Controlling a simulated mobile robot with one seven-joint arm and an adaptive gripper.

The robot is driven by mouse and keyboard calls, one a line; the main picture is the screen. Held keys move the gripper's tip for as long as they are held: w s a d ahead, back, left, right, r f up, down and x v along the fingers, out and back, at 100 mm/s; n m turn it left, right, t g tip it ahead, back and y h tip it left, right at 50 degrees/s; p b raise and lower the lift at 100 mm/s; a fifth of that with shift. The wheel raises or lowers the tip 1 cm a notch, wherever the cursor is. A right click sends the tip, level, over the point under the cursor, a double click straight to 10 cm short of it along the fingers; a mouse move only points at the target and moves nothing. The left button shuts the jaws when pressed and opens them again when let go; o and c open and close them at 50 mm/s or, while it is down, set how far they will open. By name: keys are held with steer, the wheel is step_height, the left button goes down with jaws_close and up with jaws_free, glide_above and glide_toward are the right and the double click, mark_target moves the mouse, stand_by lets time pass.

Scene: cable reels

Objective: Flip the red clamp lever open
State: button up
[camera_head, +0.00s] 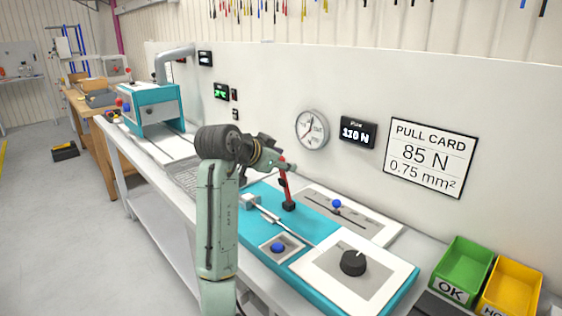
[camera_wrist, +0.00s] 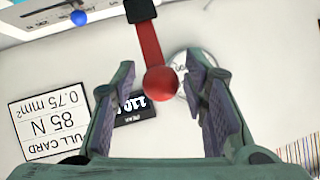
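The red clamp lever (camera_head: 284,184) stands nearly upright on the teal fixture, leaning slightly left towards its top. In the wrist view its flat red arm (camera_wrist: 149,38) ends in a round red knob (camera_wrist: 160,84). My gripper (camera_head: 281,160) is at the top of the lever and partly hides the knob in the head view. In the wrist view my gripper (camera_wrist: 160,70) is open. The knob appears between its two fingers, with a visible gap on each side.
The teal fixture (camera_head: 257,189) carries a blue-knobbed slider (camera_head: 337,204), a blue button (camera_head: 278,248) and a black dial (camera_head: 353,262). A round gauge (camera_head: 312,129) and a force display (camera_head: 358,132) are on the wall behind. Green (camera_head: 463,268) and yellow bins (camera_head: 512,288) stand at right.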

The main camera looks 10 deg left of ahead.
steer(key=shift+s, duration=0.1)
steer(key=v, duration=1.2)
steer(key=shift+a+f, duration=0.1)
